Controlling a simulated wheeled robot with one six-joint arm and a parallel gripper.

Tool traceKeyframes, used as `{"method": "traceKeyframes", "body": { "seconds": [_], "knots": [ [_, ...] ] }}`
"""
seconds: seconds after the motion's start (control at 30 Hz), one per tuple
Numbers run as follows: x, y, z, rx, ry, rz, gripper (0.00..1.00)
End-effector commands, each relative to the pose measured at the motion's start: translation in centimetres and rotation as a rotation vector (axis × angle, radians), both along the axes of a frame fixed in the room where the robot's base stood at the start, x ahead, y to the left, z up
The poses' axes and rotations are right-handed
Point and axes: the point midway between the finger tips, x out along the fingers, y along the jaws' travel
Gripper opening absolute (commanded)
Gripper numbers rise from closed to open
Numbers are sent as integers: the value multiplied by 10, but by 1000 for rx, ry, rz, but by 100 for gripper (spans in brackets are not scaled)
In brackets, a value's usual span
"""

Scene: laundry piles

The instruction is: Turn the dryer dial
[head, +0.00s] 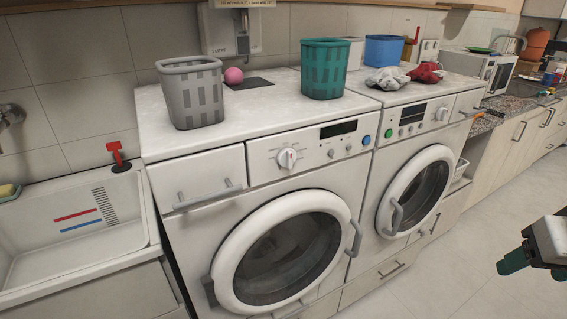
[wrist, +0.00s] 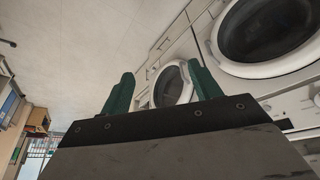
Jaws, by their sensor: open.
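Two white front-loading machines stand side by side in the head view; I cannot tell which is the dryer. My gripper (head: 530,266) is at the right edge of the head view, out over the floor and apart from both machines. Its green fingers are spread and empty in the wrist view (wrist: 161,92).
A grey basket (head: 190,92), a teal basket (head: 325,70), a pink ball (head: 233,76) and crumpled cloths stand on top. A sink (head: 75,225) is at left. A counter with a microwave (head: 490,72) runs right. The floor (head: 510,200) before the machines is clear.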

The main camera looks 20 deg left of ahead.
Motion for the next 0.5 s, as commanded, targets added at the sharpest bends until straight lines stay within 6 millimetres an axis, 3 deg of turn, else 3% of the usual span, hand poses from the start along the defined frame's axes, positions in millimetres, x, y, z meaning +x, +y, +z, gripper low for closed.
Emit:
{"method": "traceKeyframes", "body": {
  "seconds": [0.1,0.23,0.37,0.5],
  "knots": [
    [62,45,-12,24,-178,118,63],
    [115,109,-18,86,-390,248,63],
    [145,182,-22,185,-593,378,63],
    [149,260,-25,323,-788,507,63]
  ]
}}
